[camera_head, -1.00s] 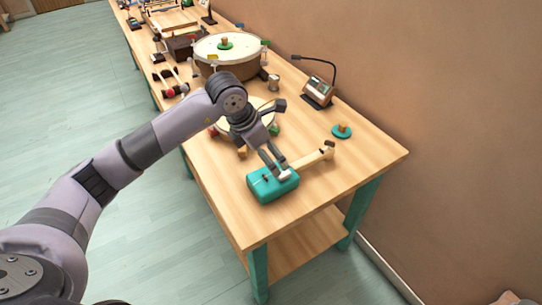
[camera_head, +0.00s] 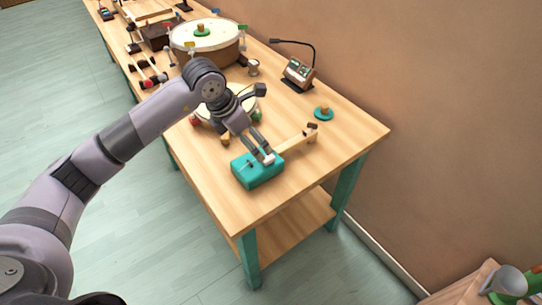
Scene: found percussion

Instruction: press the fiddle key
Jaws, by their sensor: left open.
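The fiddle is a small teal box (camera_head: 258,172) with a pale wooden neck (camera_head: 298,139), lying near the front end of the wooden table. A small dark part shows on top of the box, too small to tell whether it is the key. My left gripper (camera_head: 262,154) is open, its fingers pointing down at the top of the box where the neck meets it. I cannot tell whether the fingertips touch it. The fingers hide part of the box top and the near end of the neck. My right gripper is out of view.
A large drum (camera_head: 206,42) and a smaller drum partly behind my left arm stand farther along the table (camera_head: 225,200). A teal disc with a wooden knob (camera_head: 323,114) and a device with a bent stalk (camera_head: 299,74) are near the wall. Table edge is close.

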